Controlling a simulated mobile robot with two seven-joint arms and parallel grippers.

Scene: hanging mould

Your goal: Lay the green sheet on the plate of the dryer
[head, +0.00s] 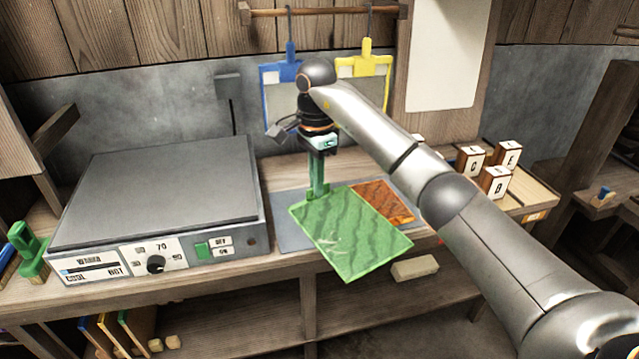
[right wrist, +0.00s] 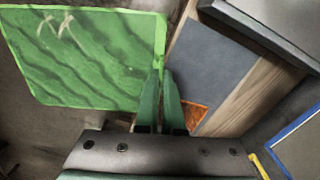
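The green sheet (head: 352,238) is a thin rectangle with dark wavy lines and pale marks. My right gripper (head: 318,190) is shut on its edge at the back left corner. In the right wrist view the two green fingers (right wrist: 165,88) meet at the edge of the sheet (right wrist: 85,58). The sheet hangs out over the grey mat and past the bench's front edge. The dryer (head: 160,255) stands to the left, with a bare dark grey plate (head: 155,190) on top and a dial on its front. My left gripper is not in view.
An orange sheet (head: 383,200) lies on the grey mat (head: 291,238), partly covered by the green one. Blue (head: 268,95) and yellow (head: 364,66) frames hang from a rail behind. Lettered blocks (head: 495,180) stand at the right. A pale block (head: 415,268) lies near the front.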

